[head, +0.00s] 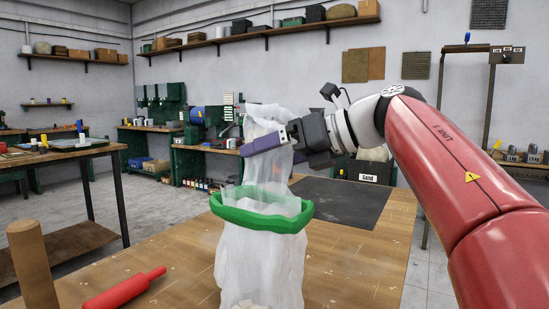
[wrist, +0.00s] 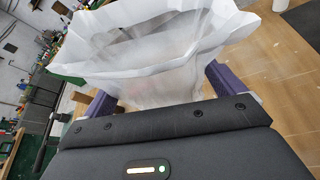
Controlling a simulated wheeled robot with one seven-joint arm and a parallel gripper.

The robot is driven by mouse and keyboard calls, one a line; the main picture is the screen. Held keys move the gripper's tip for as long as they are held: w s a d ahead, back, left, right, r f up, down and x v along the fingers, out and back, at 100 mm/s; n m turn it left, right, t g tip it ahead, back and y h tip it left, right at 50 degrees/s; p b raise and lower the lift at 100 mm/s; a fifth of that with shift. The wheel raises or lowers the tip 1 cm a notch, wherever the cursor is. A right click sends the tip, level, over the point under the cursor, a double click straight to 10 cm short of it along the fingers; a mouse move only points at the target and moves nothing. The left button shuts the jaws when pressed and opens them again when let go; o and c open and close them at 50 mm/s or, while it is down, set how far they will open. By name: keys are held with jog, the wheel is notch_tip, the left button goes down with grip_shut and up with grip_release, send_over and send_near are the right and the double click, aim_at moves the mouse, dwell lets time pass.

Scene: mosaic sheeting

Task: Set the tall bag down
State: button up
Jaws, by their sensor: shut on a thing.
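The tall bag (head: 262,255) is white and see-through, with a thick green band (head: 262,211) around it below its top. Its lower end runs out of the bottom of the head view, so I cannot tell whether it touches the table. My gripper (head: 267,141) has purple fingers and is shut on the bag's upper part, above the green band. In the wrist view the bag's open white mouth (wrist: 165,45) spreads between and beyond the two purple fingers (wrist: 163,88).
The wooden table (head: 350,265) is below, with a dark mat (head: 340,200) behind the bag. A red roller-shaped thing (head: 125,288) and a brown wooden cylinder (head: 33,265) are at the front left. A box marked sand (head: 368,172) stands beyond the mat.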

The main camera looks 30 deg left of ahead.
jog(key=shift+w+f, duration=0.15)
jog(key=shift+f, duration=0.15)
jog(key=o, duration=1.4)
jog(key=shift+r, duration=0.3)
jog(key=v, duration=1.2)
